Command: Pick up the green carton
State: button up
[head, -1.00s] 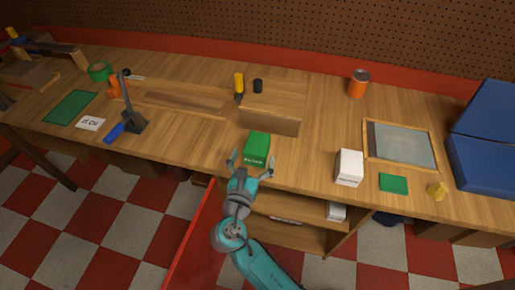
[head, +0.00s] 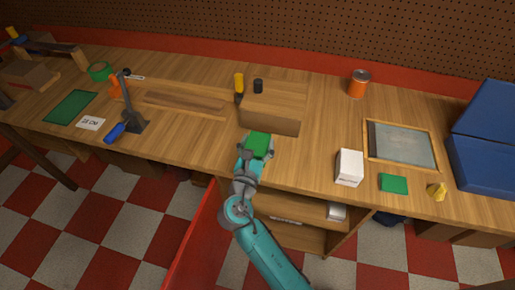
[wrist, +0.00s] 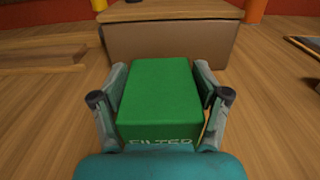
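The green carton (head: 259,143) stands on the wooden bench in front of a cardboard box. In the wrist view the carton (wrist: 160,93) fills the middle, with white lettering reading "FILTER" on its near face. My gripper (head: 258,148) is around the carton, one finger on each side. In the wrist view the gripper (wrist: 160,98) has its fingers spread; a narrow gap shows on the right side and a slight one on the left. The carton's lower near part is hidden by my gripper.
The cardboard box (head: 270,112) stands close behind the carton. A white carton (head: 349,168) stands to the right, beside a framed glass panel (head: 400,145) and a flat green piece (head: 393,183). A lever tool with blue handle (head: 130,120) is at left. Bench around the carton's sides is free.

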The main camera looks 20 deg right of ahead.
jog(key=shift+c, duration=1)
jog(key=shift+r, duration=0.1)
